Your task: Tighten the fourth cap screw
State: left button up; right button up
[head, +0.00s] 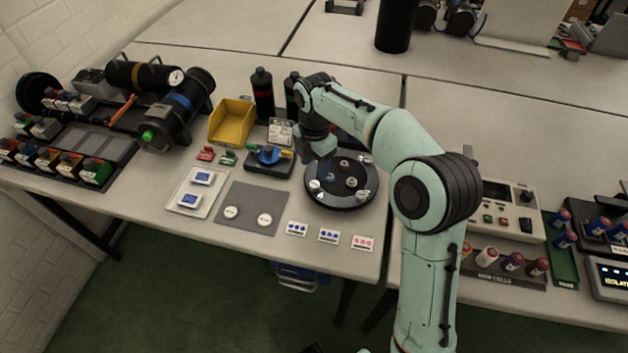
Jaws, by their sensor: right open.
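A round black fixture (341,203) sits near the front right of the left table, with several small cap screws on its top. My right gripper (323,152) points down over the far left edge of the fixture. It is open, and I see nothing held in it. My left gripper is out of view.
A blue-handled tool stand (268,158) is left of the fixture. A yellow bin (231,121) and a dark bottle (262,95) stand behind. A grey mat (250,197) with two white discs lies front left. A white instrument box (505,212) stands right of my arm.

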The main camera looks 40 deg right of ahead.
aim_at(314, 184)
notch_tip(314, 184, down, 7)
jog(key=shift+w+f+b, duration=0.1)
jog(key=shift+b, duration=0.35)
grip_shut()
